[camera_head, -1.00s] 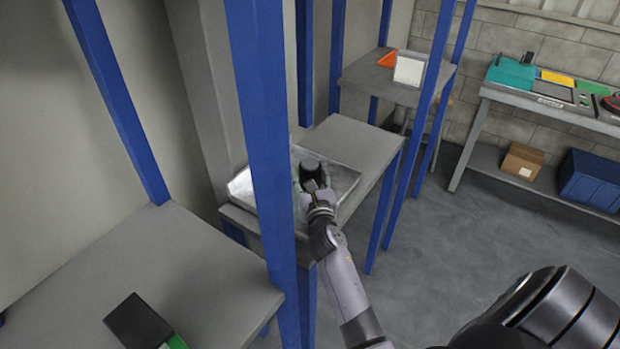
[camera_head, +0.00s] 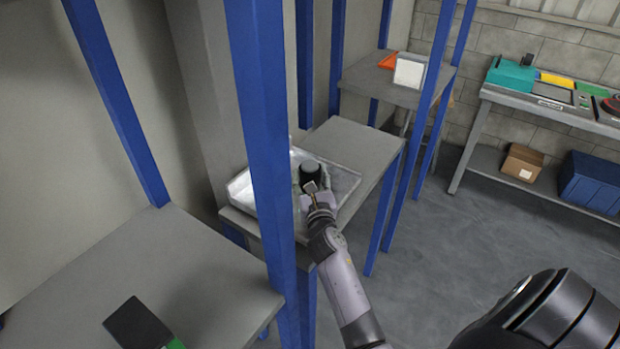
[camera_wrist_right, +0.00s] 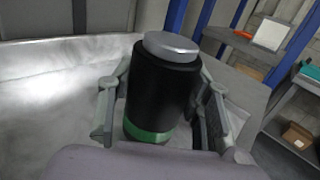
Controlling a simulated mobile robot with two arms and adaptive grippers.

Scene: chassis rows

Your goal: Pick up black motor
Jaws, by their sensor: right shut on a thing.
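The black motor (camera_wrist_right: 163,95) stands nearly upright in the right wrist view. It is a black cylinder with a silver cap and a green band low down. My right gripper (camera_wrist_right: 165,105) has one finger on each side of it and is shut on it. In the head view the motor (camera_head: 311,172) is small, at the end of my right gripper (camera_head: 314,187), over the silver metal tray (camera_head: 343,182). I cannot tell whether its bottom touches the tray. My left gripper is not in view.
The tray lies on a grey table (camera_head: 352,146) framed by blue posts; a near post (camera_head: 262,140) hides part of the tray. A nearer table (camera_head: 150,262) holds a black and green object (camera_head: 138,322). A bench (camera_head: 550,106) stands at the right. Floor between is clear.

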